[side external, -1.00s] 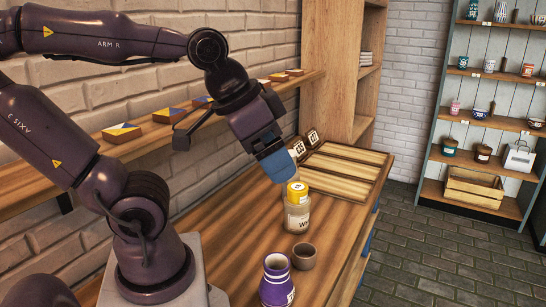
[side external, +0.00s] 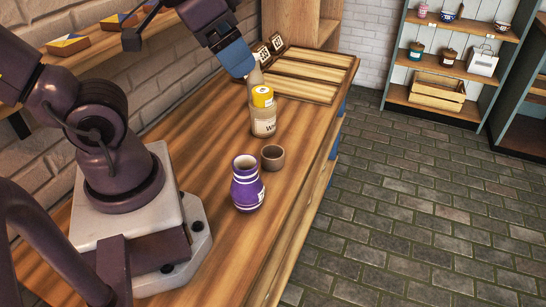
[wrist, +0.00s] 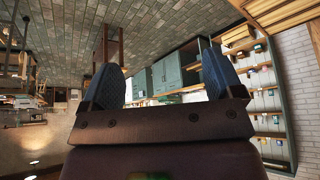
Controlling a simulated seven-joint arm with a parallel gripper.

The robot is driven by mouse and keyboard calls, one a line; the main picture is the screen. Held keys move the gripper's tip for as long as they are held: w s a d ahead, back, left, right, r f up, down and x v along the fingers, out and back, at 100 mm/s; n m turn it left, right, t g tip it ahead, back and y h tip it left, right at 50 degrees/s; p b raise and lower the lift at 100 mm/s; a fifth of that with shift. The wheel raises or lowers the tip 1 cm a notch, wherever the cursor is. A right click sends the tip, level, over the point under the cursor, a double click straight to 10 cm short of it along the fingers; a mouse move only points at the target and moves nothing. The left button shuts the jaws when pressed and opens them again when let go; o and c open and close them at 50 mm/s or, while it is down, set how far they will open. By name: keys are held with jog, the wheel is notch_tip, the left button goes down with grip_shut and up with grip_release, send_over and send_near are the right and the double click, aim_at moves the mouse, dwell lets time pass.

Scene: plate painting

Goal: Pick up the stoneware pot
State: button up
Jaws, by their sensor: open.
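A small brown cup-shaped pot (side external: 272,158), which looks like the stoneware pot, stands upright on the wooden bench in the side view. It is just right of a purple vase with white bands (side external: 247,190). My gripper (side external: 240,62) is farther back, beyond the pot and above the bench, close to a jar with a yellow band (side external: 263,118). I cannot tell whether it touches the jar. In the wrist view my gripper (wrist: 162,82) shows two blue fingers spread wide with nothing between them. The pot does not show in the wrist view.
The labelled jar stands just behind the pot, and the vase is close in front. A slatted wooden tray (side external: 305,75) and small patterned blocks (side external: 268,48) lie at the back of the bench. A brick wall and a shelf of tiles (side external: 68,43) run along the left. The bench's right edge is near.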

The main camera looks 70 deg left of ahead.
jog(key=shift+o, duration=0.5)
